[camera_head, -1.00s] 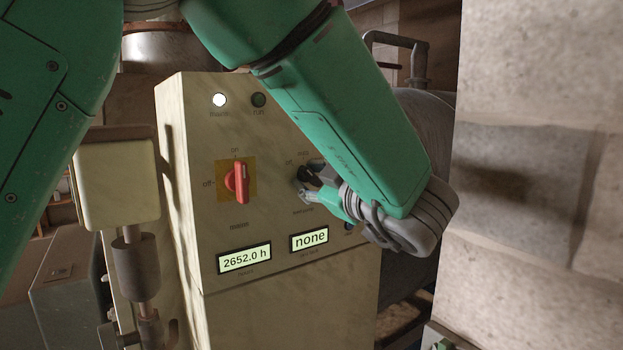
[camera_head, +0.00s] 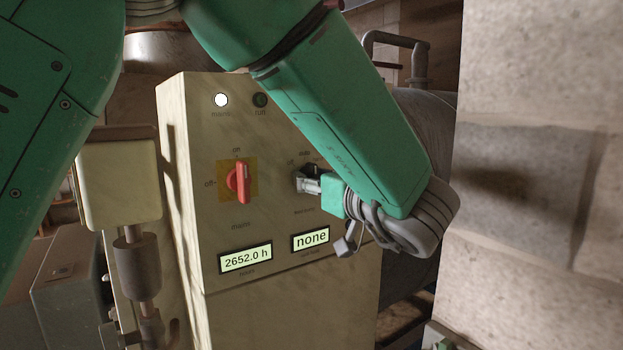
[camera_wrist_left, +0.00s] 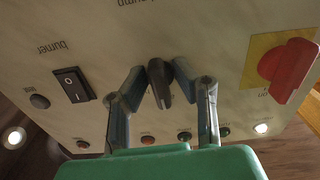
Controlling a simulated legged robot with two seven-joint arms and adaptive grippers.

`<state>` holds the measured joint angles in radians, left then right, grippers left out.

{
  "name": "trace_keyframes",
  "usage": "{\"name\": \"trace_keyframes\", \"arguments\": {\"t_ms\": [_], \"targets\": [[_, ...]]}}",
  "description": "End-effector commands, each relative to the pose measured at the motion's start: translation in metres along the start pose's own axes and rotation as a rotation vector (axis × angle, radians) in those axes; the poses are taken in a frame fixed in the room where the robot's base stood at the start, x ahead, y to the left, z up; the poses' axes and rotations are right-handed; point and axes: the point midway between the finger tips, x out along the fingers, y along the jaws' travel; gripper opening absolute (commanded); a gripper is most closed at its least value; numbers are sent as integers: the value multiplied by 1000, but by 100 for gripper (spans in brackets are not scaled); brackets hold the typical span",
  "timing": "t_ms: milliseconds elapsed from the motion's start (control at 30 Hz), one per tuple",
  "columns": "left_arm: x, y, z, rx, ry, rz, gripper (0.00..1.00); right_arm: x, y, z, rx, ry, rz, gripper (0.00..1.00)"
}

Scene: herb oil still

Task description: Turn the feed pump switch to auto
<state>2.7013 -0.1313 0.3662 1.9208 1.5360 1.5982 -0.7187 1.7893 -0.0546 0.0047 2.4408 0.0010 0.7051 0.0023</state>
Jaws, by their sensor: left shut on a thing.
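The feed pump switch is a small black knob (camera_wrist_left: 160,84) on the cream panel, seen in the left wrist view, where the labels are upside down. Its handle lies nearly along the picture's vertical, its lower end tipped slightly right, towards the lamp row. My left gripper (camera_wrist_left: 160,76) has one finger on each side of the knob and is shut on it. In the head view my left gripper (camera_head: 306,181) covers most of the knob. Small "off" and "auto" labels show just above it there. My right gripper is not in view.
A red mains switch (camera_head: 238,183) on a yellow plate is left of the gripper. Two displays (camera_head: 245,258) sit below. A white lamp (camera_head: 221,100) is lit. A black rocker switch (camera_wrist_left: 73,84) shows in the wrist view. A stone wall (camera_head: 540,180) stands close on the right.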

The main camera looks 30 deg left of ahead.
Motion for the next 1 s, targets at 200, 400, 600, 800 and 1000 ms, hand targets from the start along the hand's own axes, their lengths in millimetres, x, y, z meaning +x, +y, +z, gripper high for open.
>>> {"name": "trace_keyframes", "arguments": {"t_ms": [200,400,600,800,1000], "targets": [[-2,0,4,46,-8,3,0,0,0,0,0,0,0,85],[-2,0,5,52,-8,4,0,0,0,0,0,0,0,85],[-2,1,5,51,-8,4,0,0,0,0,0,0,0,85],[-1,0,3,48,-5,3,32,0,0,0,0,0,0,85],[-6,0,2,46,-2,3,32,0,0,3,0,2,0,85]]}}
